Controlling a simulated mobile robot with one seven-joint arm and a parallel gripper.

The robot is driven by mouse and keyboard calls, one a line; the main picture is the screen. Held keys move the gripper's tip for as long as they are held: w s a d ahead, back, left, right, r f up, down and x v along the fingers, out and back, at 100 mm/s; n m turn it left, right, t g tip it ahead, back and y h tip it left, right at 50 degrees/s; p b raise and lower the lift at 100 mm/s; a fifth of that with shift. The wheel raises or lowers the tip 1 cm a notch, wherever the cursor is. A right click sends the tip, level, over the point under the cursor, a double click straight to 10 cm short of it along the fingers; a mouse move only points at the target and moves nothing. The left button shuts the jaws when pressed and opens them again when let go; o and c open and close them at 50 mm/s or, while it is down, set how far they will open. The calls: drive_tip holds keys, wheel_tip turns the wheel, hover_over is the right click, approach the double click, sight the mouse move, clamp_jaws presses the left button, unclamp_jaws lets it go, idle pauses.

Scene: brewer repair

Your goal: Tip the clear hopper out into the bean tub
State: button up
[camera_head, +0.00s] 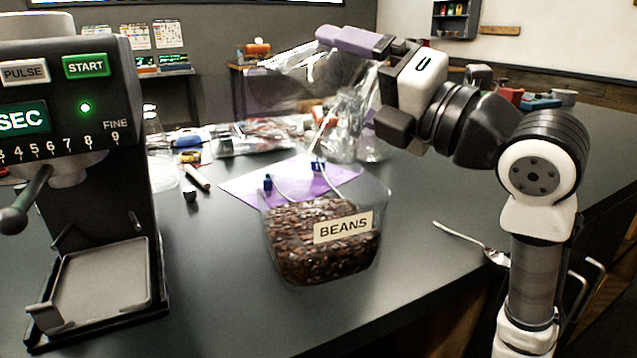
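The clear hopper (305,68) is see-through with bright glints and hangs in the air above and behind the bean tub. Its outline is hard to make out against the clutter, and I see no beans in it. The bean tub (369,258) is a clear container labelled BEANS, partly filled with dark brown beans, standing on the counter.
A grinder (70,95) with a green START button stands at the left, its tray in front. A purple mat (240,190) lies behind the tub. Clear bags and tools clutter the counter behind. A spoon (470,241) lies at right. The front counter is clear.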

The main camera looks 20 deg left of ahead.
idle(0.9)
drive_tip(key=w+m+p, duration=0.1)
drive_tip(key=w+d+m+t+p, duration=0.1)
drive_tip(key=m, duration=0.1)
drive_tip(key=w+m+p, duration=0.1)
drive_tip(key=shift+d+f+m+t, duration=0.15)
drive_tip(key=shift+f+m+t, duration=0.1)
drive_tip(key=shift+m+t, duration=0.05)
drive_tip(key=shift+c, duration=0.6)
drive_tip(key=shift+f, duration=0.25)
drive_tip(key=w+d+f+m+t+h+p, duration=0.2)
drive_tip(key=w+f+m+p, duration=0.3)
drive_tip(key=m, duration=0.7)
drive_tip(key=w+d+f+m+t+h+p, duration=0.1)
drive_tip(key=w+f+m+t+h+p, duration=0.1)
drive_tip(key=m+p, duration=0.8)
drive_tip(key=shift+w+d+f+m+h+p, duration=0.35)
drive_tip(key=shift+w+f+m+h, duration=0.45)
drive_tip(key=shift+w+f+m, duration=0.75)
